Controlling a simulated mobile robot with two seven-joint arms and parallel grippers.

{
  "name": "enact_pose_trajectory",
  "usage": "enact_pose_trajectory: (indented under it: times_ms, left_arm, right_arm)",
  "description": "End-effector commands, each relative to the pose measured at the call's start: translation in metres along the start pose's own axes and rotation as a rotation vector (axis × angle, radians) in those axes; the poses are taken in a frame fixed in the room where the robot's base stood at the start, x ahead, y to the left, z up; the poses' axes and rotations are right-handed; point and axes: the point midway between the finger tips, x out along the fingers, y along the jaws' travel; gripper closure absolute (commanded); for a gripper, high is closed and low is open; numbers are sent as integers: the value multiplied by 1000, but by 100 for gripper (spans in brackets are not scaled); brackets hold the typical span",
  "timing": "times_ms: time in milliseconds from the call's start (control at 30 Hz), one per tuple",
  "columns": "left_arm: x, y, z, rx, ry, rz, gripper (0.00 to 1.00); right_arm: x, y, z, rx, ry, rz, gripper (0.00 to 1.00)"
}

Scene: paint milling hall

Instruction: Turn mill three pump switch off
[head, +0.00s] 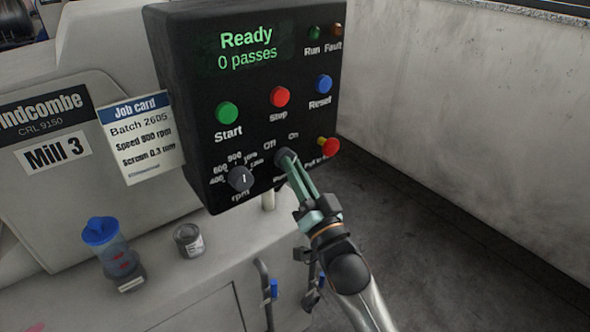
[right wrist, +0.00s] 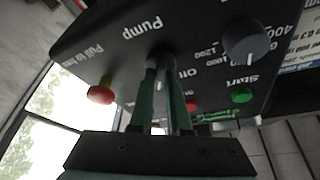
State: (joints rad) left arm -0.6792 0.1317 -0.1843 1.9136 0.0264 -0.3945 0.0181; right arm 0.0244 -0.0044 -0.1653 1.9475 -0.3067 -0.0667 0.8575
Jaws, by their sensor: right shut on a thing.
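The control panel (head: 240,75) of the machine labelled Mill 3 (head: 52,152) faces me in the head view. The pump switch (head: 283,156) is a dark knob low on this panel, below the words Off and On. My right gripper (head: 292,164) is shut on the knob, coming from the lower right. In the right wrist view, the green fingers (right wrist: 163,75) reach the dark knob (right wrist: 161,55) beside the word Pump. The fingers cover most of the knob, so I cannot tell which way its pointer stands. My left gripper is out of view.
Near the switch are the grey rpm dial (head: 240,179) and a red pull knob (head: 328,147). Above are green Start (head: 227,112), red Stop (head: 279,97) and blue Reset (head: 323,83) buttons. A blue-lidded bottle (head: 103,240) and a small can (head: 189,240) stand below.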

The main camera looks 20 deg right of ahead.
Motion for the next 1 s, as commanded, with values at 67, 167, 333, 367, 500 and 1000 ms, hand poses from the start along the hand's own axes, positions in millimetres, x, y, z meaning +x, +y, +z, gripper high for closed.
enact_pose_trajectory:
  times_ms: [67, 167, 333, 367, 500, 1000]
  left_arm:
    - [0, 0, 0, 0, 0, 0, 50]
    - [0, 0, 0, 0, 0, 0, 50]
    - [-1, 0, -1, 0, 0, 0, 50]
    - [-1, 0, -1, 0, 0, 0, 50]
    - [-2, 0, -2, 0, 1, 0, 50]
    - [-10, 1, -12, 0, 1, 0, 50]
  right_arm:
    - [0, 0, 0, -1, 0, 0, 100]
    - [0, 0, 0, -7, 0, -3, 100]
    - [0, 0, 0, -48, 0, -21, 100]
    - [0, 0, 0, -60, 0, -25, 100]
    - [0, 1, 0, -140, -1, -58, 100]
    - [1, 4, -2, -563, -1, -233, 100]
